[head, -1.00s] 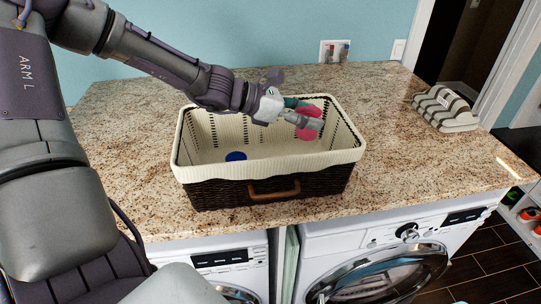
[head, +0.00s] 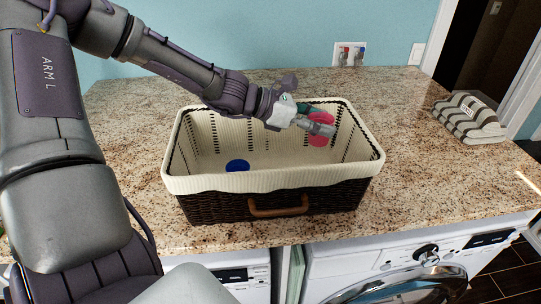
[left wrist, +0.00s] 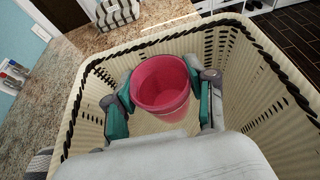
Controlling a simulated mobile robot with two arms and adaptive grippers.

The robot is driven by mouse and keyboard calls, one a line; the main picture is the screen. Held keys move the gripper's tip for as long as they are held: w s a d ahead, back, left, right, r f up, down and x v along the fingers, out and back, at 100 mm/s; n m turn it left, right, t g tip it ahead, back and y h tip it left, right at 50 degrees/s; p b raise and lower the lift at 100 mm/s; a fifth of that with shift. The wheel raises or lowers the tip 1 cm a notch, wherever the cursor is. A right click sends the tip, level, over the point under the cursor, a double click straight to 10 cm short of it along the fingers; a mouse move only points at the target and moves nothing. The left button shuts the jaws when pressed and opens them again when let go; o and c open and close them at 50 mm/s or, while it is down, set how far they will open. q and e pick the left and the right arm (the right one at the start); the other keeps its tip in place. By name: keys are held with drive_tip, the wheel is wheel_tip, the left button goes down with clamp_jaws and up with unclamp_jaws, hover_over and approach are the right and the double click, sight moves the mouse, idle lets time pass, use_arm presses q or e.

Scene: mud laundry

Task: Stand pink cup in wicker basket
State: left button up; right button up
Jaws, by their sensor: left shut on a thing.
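The pink cup (head: 320,137) is at the right part of the wicker basket (head: 272,180), which has a cream lining and dark woven sides. My left gripper (head: 318,126) is shut on the cup, with one finger on each side. In the left wrist view the cup (left wrist: 161,88) looks upright with its mouth toward the camera, between the green-padded fingers, inside the basket's rim (left wrist: 150,42). Whether its base touches the basket floor is hidden. My right gripper is not in view.
A blue round object (head: 237,165) lies in the left part of the basket. The basket stands on a granite counter (head: 420,165) above washing machines. A striped folded cloth (head: 468,118) lies at the right. The counter between them is clear.

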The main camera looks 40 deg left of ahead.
use_arm(q)
wheel_tip(320, 180, down, 2)
drive_tip(key=shift+w+a+b, duration=0.1)
drive_tip(key=shift+w+b, duration=0.05)
drive_tip(key=shift+b, duration=0.3)
drive_tip(key=shift+w+a+f, duration=0.1)
drive_tip(key=shift+w+f, duration=0.05)
drive_tip(key=shift+f, duration=5.1)
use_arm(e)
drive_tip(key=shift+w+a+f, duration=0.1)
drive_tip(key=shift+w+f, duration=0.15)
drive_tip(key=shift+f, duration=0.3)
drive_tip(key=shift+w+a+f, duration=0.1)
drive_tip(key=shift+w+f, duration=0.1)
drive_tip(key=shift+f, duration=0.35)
use_arm(q)
drive_tip(key=shift+b, duration=0.3)
drive_tip(key=shift+f, duration=0.1)
drive_tip(key=o, duration=0.9)
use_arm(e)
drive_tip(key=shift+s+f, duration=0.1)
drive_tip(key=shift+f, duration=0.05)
